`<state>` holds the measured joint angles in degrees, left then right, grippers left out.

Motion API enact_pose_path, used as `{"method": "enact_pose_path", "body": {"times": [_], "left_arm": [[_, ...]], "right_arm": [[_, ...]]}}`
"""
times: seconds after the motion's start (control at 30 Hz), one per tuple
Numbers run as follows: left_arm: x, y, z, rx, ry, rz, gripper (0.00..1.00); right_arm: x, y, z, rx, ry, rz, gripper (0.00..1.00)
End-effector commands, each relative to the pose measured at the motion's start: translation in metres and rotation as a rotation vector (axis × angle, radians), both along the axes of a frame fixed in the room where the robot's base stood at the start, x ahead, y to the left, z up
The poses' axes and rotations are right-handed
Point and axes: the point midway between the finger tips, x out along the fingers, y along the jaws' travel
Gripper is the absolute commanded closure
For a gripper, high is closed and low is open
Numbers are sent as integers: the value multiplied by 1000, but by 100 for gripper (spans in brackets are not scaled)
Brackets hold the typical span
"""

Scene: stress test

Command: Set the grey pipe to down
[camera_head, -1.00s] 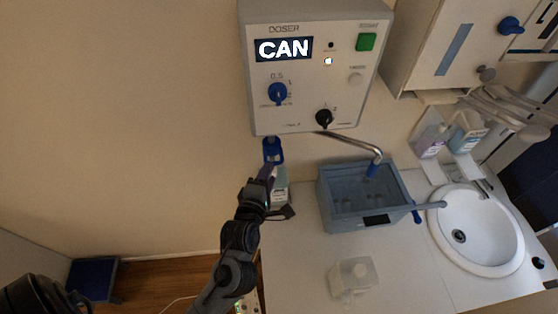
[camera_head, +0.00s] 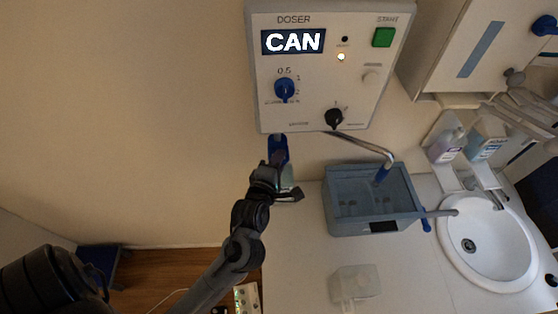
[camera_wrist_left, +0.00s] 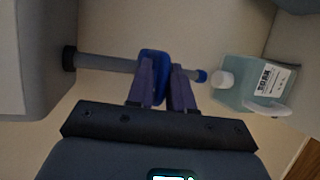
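A short grey pipe (camera_wrist_left: 105,62) with a blue grip (camera_wrist_left: 153,75) and blue end (camera_wrist_left: 201,76) runs from a black fitting on a grey-white housing in the left wrist view. The blue grip also shows under the doser's lower left edge in the head view (camera_head: 278,145). My left gripper (camera_wrist_left: 164,64) is at the pipe. Its purple fingers stand apart, with the blue grip between and partly behind them. I cannot tell whether they press on it. In the head view, my left gripper (camera_head: 275,165) covers the pipe's lower part. My right gripper is not in view.
The doser (camera_head: 326,95) shows CAN. A bent metal pipe (camera_head: 360,143) from it reaches a grey-blue tub (camera_head: 340,216). A translucent bottle (camera_wrist_left: 245,98) stands close to the gripper. A clear container (camera_head: 358,283) and a sink (camera_head: 490,262) are at right.

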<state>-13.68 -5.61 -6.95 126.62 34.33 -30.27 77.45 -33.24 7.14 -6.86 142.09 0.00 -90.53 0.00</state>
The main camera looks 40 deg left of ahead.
Motion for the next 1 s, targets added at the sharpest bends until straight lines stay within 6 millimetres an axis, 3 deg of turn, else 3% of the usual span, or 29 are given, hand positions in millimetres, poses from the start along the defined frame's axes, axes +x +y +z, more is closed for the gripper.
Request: {"method": "enact_pose_path", "body": {"times": [0.1, 0.47, 1.0], "left_arm": [[0, 0, -2, -1, 4, -1, 100], [0, 0, -11, 0, 7, -2, 100], [-1, 0, -125, 1, 11, -1, 100]], "right_arm": [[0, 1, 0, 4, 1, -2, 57], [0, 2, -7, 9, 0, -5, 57], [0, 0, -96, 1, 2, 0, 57]]}}
